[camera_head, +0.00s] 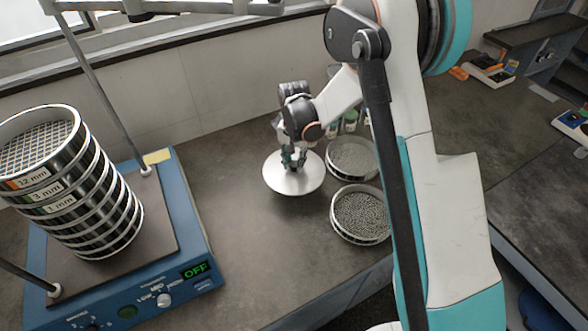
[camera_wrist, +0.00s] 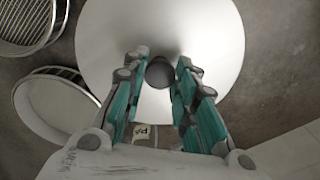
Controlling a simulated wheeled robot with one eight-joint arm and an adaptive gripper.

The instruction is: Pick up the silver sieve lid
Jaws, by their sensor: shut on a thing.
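The silver sieve lid (camera_head: 283,181) is a round, pale metal disc on or just above the dark bench, right of the shaker; I cannot tell whether it touches the bench. In the wrist view the lid (camera_wrist: 105,45) fills the upper middle, with a dark round knob (camera_wrist: 160,73) at its centre. My gripper (camera_head: 293,163) points down at the lid's middle. In the wrist view its teal fingers (camera_wrist: 160,80) stand on either side of the knob and are shut on it. The finger contact is partly hidden in the head view.
A blue sieve shaker (camera_head: 196,235) with a stack of sieves (camera_head: 100,205) stands at left, its display reading OFF. Small bottles (camera_head: 350,120) stand behind. Bench left of the lid is clear.

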